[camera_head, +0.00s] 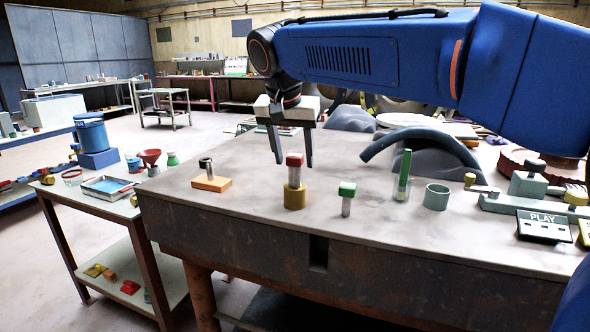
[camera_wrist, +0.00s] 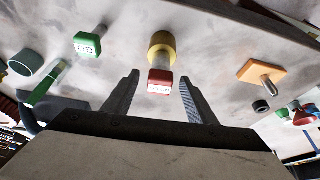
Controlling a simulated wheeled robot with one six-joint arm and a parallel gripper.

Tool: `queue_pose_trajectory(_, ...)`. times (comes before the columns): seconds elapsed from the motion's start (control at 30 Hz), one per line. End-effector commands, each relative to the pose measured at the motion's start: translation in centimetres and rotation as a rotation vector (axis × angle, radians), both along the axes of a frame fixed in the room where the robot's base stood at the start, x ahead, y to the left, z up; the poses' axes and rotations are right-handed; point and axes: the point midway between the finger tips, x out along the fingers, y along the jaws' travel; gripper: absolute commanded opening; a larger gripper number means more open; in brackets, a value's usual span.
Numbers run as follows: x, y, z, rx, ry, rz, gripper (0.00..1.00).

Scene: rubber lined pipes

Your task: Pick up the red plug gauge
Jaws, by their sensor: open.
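The red plug gauge (camera_head: 295,160) has a red block head and a metal shaft. It stands upright with its lower end in a yellow-brown ring (camera_head: 294,199) on the workbench. In the wrist view its red head (camera_wrist: 160,82), with small lettering, shows between and just beyond my finger tips, and the yellow ring (camera_wrist: 162,47) is behind it. My gripper (camera_head: 291,165) points down around or just behind the red head, fingers apart. It also shows in the wrist view (camera_wrist: 158,78), open and holding nothing. I cannot tell whether a finger touches the head.
A green-headed gauge (camera_head: 347,190) marked GO stands close on the right. An orange block with a metal pin (camera_head: 211,181) is on the left. A green stick in a clear holder (camera_head: 403,175) and a teal cup (camera_head: 436,196) are further right. The bench front is clear.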

Motion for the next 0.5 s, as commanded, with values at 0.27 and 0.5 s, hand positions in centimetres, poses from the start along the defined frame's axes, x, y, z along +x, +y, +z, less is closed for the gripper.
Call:
queue_pose_trajectory(0.27,1.0,-0.3,-2.7,-0.001,0.0,-0.001,0.52)
queue_pose_trajectory(0.5,1.1,-0.3,-2.9,0.0,0.0,0.0,0.52)
